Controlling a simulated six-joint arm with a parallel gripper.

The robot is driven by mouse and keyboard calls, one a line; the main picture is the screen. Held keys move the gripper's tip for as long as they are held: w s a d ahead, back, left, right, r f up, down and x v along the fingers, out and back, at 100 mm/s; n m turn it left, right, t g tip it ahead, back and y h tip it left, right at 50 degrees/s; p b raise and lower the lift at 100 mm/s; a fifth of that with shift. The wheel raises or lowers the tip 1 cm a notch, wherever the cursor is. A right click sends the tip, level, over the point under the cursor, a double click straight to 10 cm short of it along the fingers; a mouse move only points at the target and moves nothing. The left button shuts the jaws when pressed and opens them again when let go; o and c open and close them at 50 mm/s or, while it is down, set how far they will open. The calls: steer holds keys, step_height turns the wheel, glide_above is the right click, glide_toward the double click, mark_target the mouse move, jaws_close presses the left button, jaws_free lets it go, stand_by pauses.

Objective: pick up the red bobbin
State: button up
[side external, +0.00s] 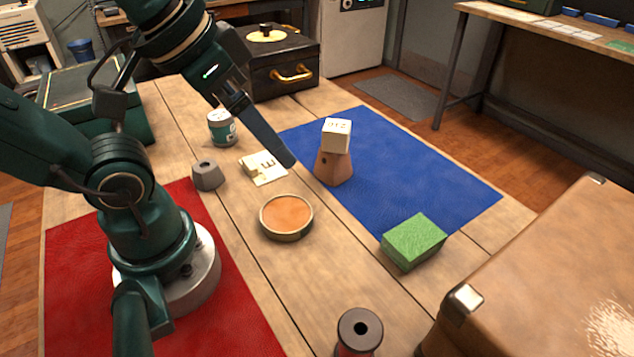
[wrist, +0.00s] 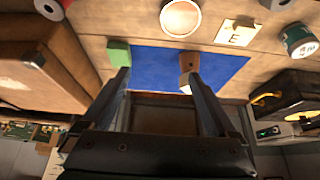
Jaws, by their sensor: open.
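The red bobbin (side external: 359,331) stands upright at the bottom edge of the side view, cut off by the frame. It has a dark round top with a hole and a little red below. In the wrist view it shows at the top left corner (wrist: 48,8), partly cut off. My gripper (side external: 287,158) hangs over the table near the blue mat's left edge, well away from the bobbin. In the wrist view its two fingers (wrist: 158,73) are spread apart with nothing held between them.
A wooden block with a white cube on it (side external: 335,150) stands near my gripper on the blue mat (side external: 440,180). A green block (side external: 413,241), round dish (side external: 286,216), lettered card (side external: 268,170), tin (side external: 221,128) and grey piece (side external: 207,175) stand around. A brown case (side external: 550,270) is close to the bobbin.

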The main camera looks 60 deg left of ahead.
steer(key=w+a+r+m+t+y, duration=0.25)
steer(key=w+r+t, duration=0.55)
steer(key=w, duration=0.6)
steer(key=w+d+r+m+t+h, duration=0.1)
steer(key=w+d+r+m+h, duration=0.1)
steer(key=w+d+m+h, duration=0.25)
steer(key=w+d+r+m+h, duration=0.1)
steer(key=d+r+m+h, duration=0.15)
steer(key=d+h, duration=0.35)
steer(key=m+g+h, duration=0.5)
steer(key=m+g, duration=0.7)
steer(key=g, duration=0.6)
glide_above(363, 338)
steer(key=w+a, duration=0.2)
steer(key=a, duration=0.1)
step_height(363, 338, down, 11)
steer(key=shift+g, duration=0.3)
steer(key=f, duration=0.9)
steer(key=s+f, duration=0.1)
steer(key=f, duration=0.4)
steer(key=shift+f, duration=0.25)
steer(key=shift+d+f, duration=0.15)
steer(key=shift+d, duration=0.05)
steer(key=shift+x, duration=2.4)
steer(key=c, duration=1.4)
steer(key=shift+c, duration=0.2)
